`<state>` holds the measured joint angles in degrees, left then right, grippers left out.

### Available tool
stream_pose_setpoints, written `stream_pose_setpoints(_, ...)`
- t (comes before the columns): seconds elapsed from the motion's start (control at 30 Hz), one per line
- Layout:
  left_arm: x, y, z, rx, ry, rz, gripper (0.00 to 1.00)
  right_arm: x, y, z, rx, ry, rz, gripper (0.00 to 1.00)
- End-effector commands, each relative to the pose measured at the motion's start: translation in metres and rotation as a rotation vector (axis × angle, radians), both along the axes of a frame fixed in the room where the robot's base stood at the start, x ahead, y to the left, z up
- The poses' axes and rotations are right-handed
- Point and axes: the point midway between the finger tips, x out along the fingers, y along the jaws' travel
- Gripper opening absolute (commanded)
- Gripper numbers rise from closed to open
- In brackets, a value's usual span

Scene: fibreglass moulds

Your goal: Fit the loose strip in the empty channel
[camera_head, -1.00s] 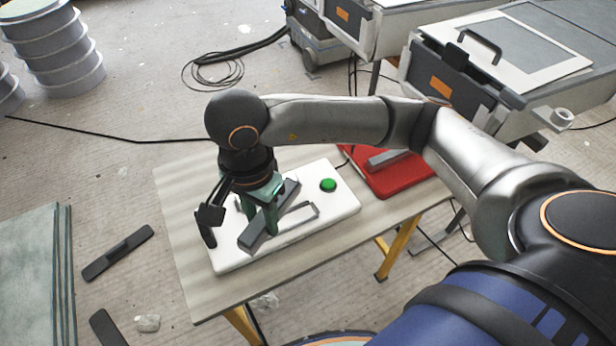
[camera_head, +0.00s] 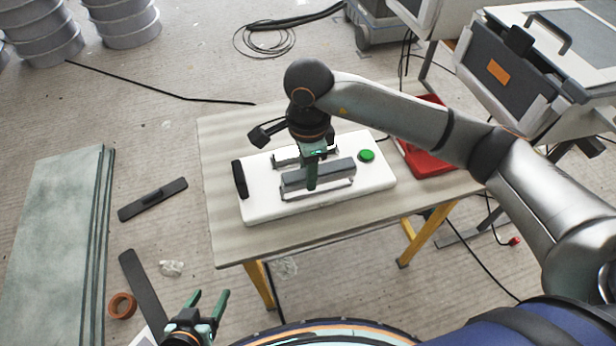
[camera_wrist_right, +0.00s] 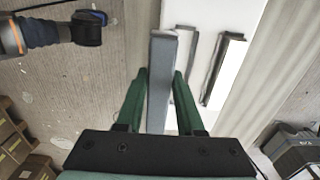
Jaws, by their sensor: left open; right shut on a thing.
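My right gripper (camera_head: 312,172) is shut on a grey strip (camera_head: 340,172), a long straight bar, over the white board (camera_head: 375,181). In the right wrist view the strip (camera_wrist_right: 160,85) runs lengthwise between the green fingers of the right gripper (camera_wrist_right: 160,78). A thin-walled channel (camera_head: 335,194) lies on the board's near side, partly behind the strip. A second channel (camera_head: 285,160) lies behind, partly hidden by the gripper. I cannot tell whether the strip touches the board. My left gripper (camera_head: 209,294) is open and empty at the bottom, away from the table.
A green button (camera_head: 366,155) is at the board's right end and a black piece (camera_head: 240,180) at its left end. A red tray (camera_head: 425,161) stands right on the table (camera_head: 228,245). Dark bars (camera_head: 152,199) lie on the floor. The table's left part is clear.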

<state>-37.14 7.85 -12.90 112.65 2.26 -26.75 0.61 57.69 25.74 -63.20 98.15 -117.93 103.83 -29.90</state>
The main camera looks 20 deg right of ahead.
Motion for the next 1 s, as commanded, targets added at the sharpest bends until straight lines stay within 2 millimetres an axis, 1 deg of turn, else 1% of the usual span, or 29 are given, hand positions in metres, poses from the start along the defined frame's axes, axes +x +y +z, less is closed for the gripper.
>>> stream_pose_setpoints(0.03,-0.001,0.001,-0.003,0.001,0.003,0.001,0.66,0.006,-0.002,-0.014,-0.002,0.009,-0.003,0.0)
stream_pose_setpoints(0.1,-0.002,0.001,-0.005,0.002,0.007,0.0,0.66,0.017,-0.003,-0.026,-0.002,0.007,-0.002,0.0)
stream_pose_setpoints(0.2,-0.003,0.001,-0.007,0.004,0.01,0.001,0.66,0.027,-0.005,-0.039,-0.002,0.006,0.0,0.0)
stream_pose_setpoints(0.3,-0.003,0.001,-0.007,0.005,0.013,0.0,0.66,0.034,-0.006,-0.046,-0.001,0.004,0.001,0.0)
stream_pose_setpoints(0.43,-0.003,0.001,-0.008,0.004,0.014,0.0,0.66,0.037,-0.007,-0.05,-0.001,0.004,0.001,0.0)
stream_pose_setpoints(0.53,-0.002,0.001,-0.007,0.003,0.011,0.0,0.66,0.042,-0.008,-0.057,-0.001,0.005,0.001,0.0)
stream_pose_setpoints(0.7,-0.001,0.0,-0.001,0.001,0.004,0.0,0.66,0.04,-0.008,-0.082,0.0,0.007,0.002,0.0)
stream_pose_setpoints(1.0,0.0,0.0,-0.003,0.0,0.002,0.0,0.66,0.04,-0.008,-0.089,-0.003,0.006,0.002,0.0)
